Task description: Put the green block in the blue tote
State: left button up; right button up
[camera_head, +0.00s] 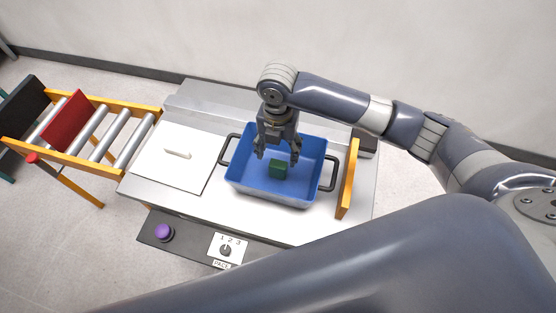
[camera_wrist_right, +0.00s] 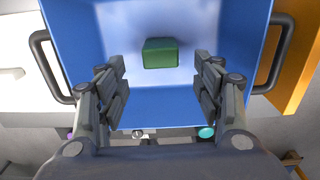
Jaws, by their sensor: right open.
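The green block (camera_head: 278,171) is inside the blue tote (camera_head: 262,191), near the middle of its floor. In the right wrist view the green block (camera_wrist_right: 160,53) shows ahead of the fingertips, against the floor of the blue tote (camera_wrist_right: 150,106). My right gripper (camera_head: 277,157) is open above the tote, with its fingers apart. In the right wrist view the fingers (camera_wrist_right: 161,75) stand to either side with nothing between them. The block looks apart from both fingers. My left gripper is not in view.
The tote stands on a table (camera_head: 305,225) beside a white panel with a pale handle (camera_head: 177,153). An orange upright board (camera_head: 347,180) is close on the tote's right. A roller conveyor (camera_head: 105,135) with a red plate is at the left. A purple button (camera_head: 163,232) is in front.

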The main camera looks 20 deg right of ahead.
aim_at(278, 164)
notch_tip(278, 164, up, 4)
jog(key=shift+f, duration=0.1)
dwell(0.6)
